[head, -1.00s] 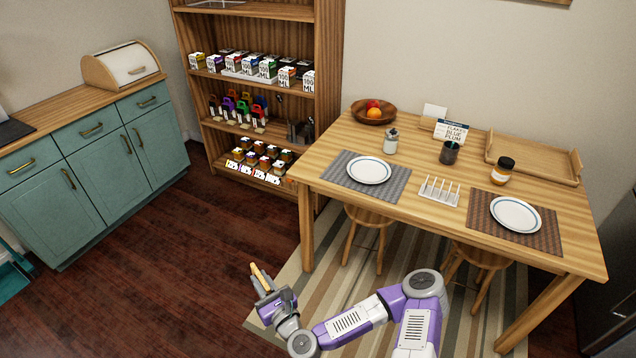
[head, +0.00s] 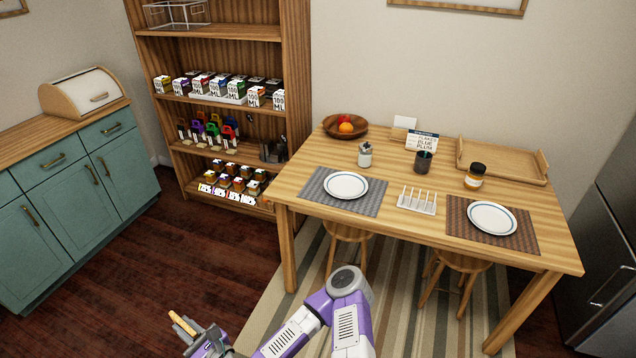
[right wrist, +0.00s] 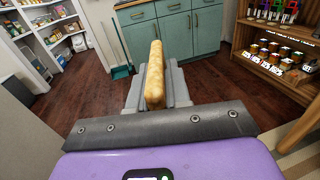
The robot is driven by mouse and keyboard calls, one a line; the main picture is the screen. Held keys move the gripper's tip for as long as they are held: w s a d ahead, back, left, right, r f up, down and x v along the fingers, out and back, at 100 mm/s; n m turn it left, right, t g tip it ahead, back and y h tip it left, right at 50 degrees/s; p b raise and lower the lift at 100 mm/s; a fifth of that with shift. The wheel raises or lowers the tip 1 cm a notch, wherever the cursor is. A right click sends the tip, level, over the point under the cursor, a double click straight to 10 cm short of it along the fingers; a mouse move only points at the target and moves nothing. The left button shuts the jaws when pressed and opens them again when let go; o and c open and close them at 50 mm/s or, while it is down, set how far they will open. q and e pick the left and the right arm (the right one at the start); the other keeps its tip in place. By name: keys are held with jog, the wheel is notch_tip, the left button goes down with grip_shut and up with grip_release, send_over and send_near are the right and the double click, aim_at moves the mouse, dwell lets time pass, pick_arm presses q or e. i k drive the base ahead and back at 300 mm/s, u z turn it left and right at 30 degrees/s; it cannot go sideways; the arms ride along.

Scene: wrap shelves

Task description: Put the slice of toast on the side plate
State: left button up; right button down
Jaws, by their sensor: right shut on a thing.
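My right gripper (head: 196,334) is shut on the slice of toast (head: 183,324), low in the head view, over the floor and left of the table. In the right wrist view the toast (right wrist: 155,75) stands edge-on between the fingers of the gripper (right wrist: 153,90). Two white side plates with blue rims lie on the table: one on the grey mat (head: 346,185) and one on the brown mat (head: 492,218). Both plates are bare. My left gripper is in neither view.
The wooden table (head: 400,232) also holds a white toast rack (head: 417,201), a jar (head: 475,176), a dark cup (head: 423,162), a glass shaker (head: 365,155), a fruit bowl (head: 345,127) and a wooden tray (head: 502,160). Stools stand under its front edge. Shelves (head: 215,122) stand behind left.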

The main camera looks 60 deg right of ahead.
aim_at(347, 195)
jog(key=z, duration=0.4)
jog(key=i, duration=1.3)
jog(key=z, duration=1.55)
jog(key=i, duration=0.55)
jog(key=z, duration=0.65)
